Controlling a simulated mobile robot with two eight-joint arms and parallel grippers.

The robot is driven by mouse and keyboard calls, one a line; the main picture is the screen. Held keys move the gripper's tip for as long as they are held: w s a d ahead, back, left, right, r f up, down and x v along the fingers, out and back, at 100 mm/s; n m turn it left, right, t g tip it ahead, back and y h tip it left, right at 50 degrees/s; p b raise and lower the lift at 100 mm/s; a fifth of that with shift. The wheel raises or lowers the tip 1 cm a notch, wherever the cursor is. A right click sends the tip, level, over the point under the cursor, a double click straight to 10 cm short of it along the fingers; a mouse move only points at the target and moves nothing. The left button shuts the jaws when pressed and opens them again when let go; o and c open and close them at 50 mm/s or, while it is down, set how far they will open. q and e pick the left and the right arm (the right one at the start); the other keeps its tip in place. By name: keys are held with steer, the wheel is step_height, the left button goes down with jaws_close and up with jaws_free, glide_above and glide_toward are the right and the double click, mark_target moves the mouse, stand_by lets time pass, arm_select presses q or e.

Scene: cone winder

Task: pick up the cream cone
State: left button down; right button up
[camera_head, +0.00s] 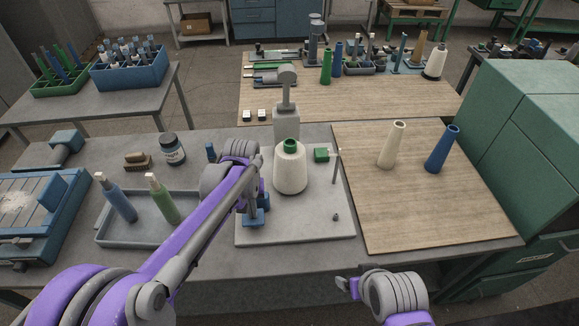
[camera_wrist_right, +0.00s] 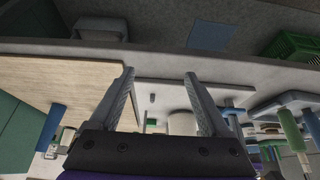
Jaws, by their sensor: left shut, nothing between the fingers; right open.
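The cream cone (camera_head: 392,145) stands upright on the light wooden board at the right of the table, with nothing touching it. A blue cone (camera_head: 441,149) stands to its right. The blue cone (camera_wrist_right: 50,127) also shows there; I cannot clearly make out the cream cone.
A white yarn package (camera_head: 290,175) with a green top stands on the grey plate (camera_head: 310,226), beside a thin post (camera_head: 336,166). A tray (camera_head: 140,232) with two bobbins lies left. A green cabinet (camera_head: 525,110) borders the wooden board (camera_head: 425,213), whose front part is clear.

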steer(key=w+a+r, duration=0.2)
steer(key=w+r, duration=0.6)
steer(key=w, duration=0.2)
steer(key=m+g+h, duration=0.1)
steer(key=m, duration=0.3)
glide_toward(290, 143)
steer(key=x, duration=0.8)
steer(key=shift+w+f, duration=0.15)
steer(key=shift+f, duration=0.25)
jaws_close()
